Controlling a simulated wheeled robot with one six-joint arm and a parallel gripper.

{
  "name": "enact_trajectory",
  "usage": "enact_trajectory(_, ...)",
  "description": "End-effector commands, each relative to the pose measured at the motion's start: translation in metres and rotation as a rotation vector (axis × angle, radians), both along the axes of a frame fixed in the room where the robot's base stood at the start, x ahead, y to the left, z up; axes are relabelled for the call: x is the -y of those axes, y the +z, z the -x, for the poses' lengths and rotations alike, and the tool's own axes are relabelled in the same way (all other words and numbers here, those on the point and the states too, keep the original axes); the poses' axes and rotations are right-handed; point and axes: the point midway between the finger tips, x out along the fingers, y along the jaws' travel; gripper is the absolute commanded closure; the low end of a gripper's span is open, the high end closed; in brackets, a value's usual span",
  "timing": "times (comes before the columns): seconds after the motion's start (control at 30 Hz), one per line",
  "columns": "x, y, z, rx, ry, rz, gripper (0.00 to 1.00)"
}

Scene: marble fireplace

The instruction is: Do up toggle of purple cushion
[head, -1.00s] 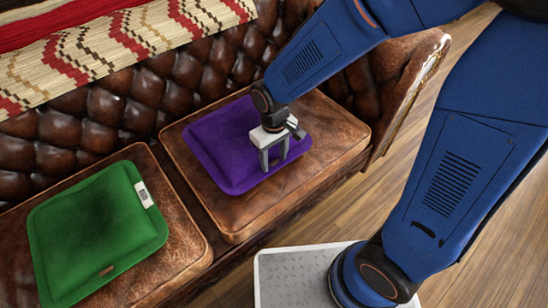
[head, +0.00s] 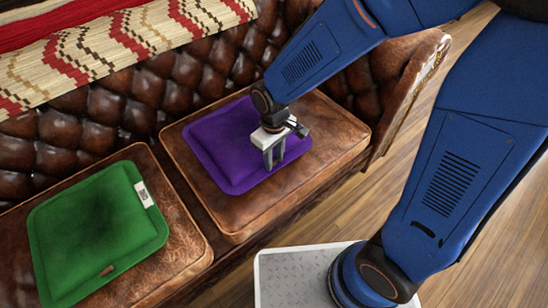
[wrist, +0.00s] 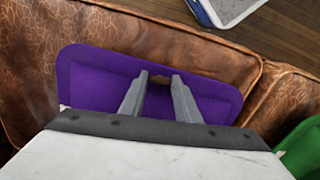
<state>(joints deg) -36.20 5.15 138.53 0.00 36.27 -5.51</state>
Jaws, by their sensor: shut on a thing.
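The purple cushion (head: 215,150) lies flat on the brown leather seat at the right. It also fills the middle of the wrist view (wrist: 90,80). My gripper (head: 274,163) points down at the cushion's near edge. In the wrist view its two fingers (wrist: 160,76) are close together, with a small brown toggle (wrist: 160,79) between their tips. The gripper is shut on this toggle. The fingers partly hide the toggle, and I cannot tell whether it is fastened.
A green cushion (head: 95,235) with a white label (head: 144,195) and a brown toggle (head: 107,270) lies on the left seat. The tufted backrest (head: 120,100) rises behind. The sofa arm (head: 410,90) stands at the right, with open wood floor (head: 450,270) in front.

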Motion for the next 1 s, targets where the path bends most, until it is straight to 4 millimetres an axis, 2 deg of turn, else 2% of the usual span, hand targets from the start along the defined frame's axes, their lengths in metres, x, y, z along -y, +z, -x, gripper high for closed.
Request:
enact_trajectory(0.17, 0.000, 0.000, 0.000, -0.001, -0.001, 0.001, 0.93)
enact_trajectory(0.2, 0.000, 0.000, 0.000, -0.001, -0.001, 0.001, 0.66)
enact_trajectory(0.27, 0.000, 0.000, 0.000, -0.001, -0.001, 0.001, 0.52)
enact_trajectory(0.67, 0.000, 0.005, 0.000, 0.000, -0.002, 0.000, 0.52)
enact_trajectory(0.83, -0.001, 0.025, -0.001, 0.003, -0.002, -0.003, 0.52)
enact_trajectory(1.0, 0.000, 0.058, -0.001, 0.003, -0.002, -0.003, 0.52)
